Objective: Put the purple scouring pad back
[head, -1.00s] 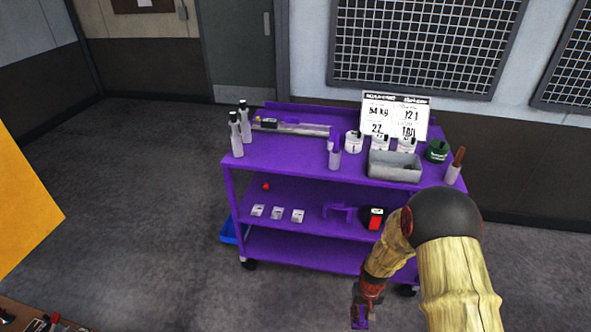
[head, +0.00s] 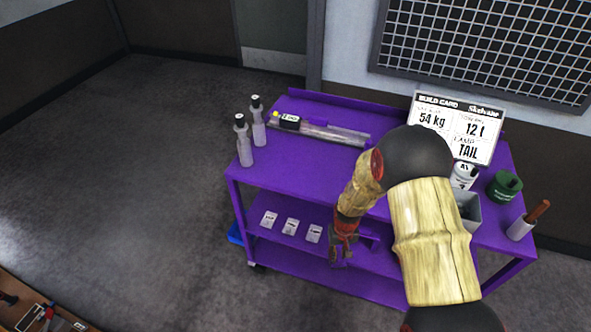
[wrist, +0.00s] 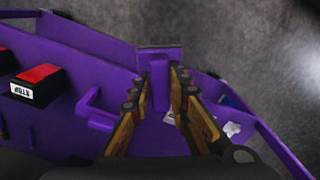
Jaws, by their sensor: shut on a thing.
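My gripper (wrist: 158,100) is shut on a purple piece with a dark far edge, which I take to be the purple scouring pad (wrist: 159,82); it shows between the fingers in the wrist view. In the head view my gripper (head: 341,250) is at the front of the purple cart (head: 300,170), by its middle shelf. The pad cannot be made out there, purple against purple. In the wrist view a purple bracket-like frame (wrist: 92,104) stands on purple sheet, left of the fingers. I cannot tell whether the pad touches the cart.
A red and black block marked STOP (wrist: 37,84) lies left of my gripper. White cards (head: 291,226) lie on the middle shelf. Bottles (head: 243,142), a build card (head: 457,125), a grey bin (head: 469,212) and a green tub (head: 504,186) crowd the top.

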